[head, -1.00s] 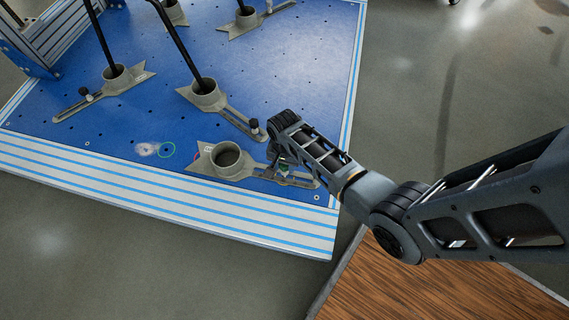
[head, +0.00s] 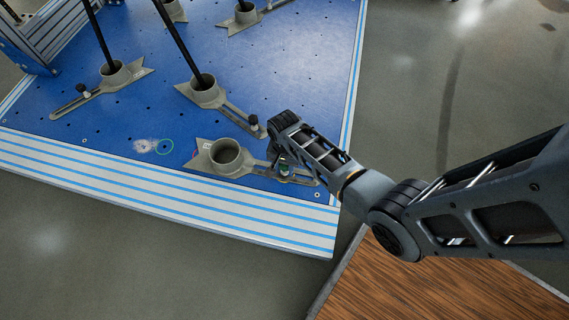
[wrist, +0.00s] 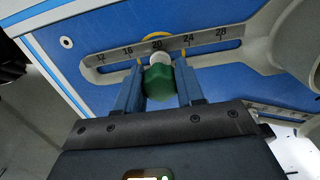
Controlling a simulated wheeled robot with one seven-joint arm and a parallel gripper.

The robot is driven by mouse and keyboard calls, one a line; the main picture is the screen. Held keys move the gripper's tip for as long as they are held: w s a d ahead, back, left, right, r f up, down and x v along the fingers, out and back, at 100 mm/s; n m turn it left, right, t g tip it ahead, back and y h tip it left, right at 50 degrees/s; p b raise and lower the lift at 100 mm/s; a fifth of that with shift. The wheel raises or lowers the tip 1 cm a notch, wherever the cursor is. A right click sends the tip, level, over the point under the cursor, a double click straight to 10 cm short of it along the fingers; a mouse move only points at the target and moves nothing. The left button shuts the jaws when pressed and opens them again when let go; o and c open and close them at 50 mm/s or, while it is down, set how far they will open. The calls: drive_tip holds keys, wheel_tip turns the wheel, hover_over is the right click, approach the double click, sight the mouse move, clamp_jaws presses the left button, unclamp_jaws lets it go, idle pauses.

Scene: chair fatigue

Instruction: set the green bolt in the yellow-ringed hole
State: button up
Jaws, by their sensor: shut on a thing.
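My gripper (wrist: 158,85) is shut on the green bolt (wrist: 159,82) in the wrist view, one blue finger on each side of its green head. The bolt's pale end (wrist: 160,60) points at the slot of the grey clamp arm, near the 20 mark. I cannot tell whether it has entered. Parts of the yellow ring (wrist: 153,36) show beyond the slotted arm (wrist: 97,61), around the same place; the hole itself is hidden. In the head view my gripper (head: 284,170) is at the right end of the nearest grey clamp (head: 202,167), mostly hidden by my arm.
The blue perforated plate (head: 115,130) carries several grey socket clamps, some holding black chair legs (head: 177,38). The striped front edge (head: 150,202) is clear. A wooden surface (head: 420,290) is at lower right.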

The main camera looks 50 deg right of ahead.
drive_tip(key=shift+f, duration=0.25)
drive_tip(key=o, duration=1.1)
drive_tip(key=shift+c, duration=0.2)
wheel_tip(320, 180, up, 8)
drive_tip(key=p, duration=0.4)
drive_tip(key=shift+f, duration=0.1)
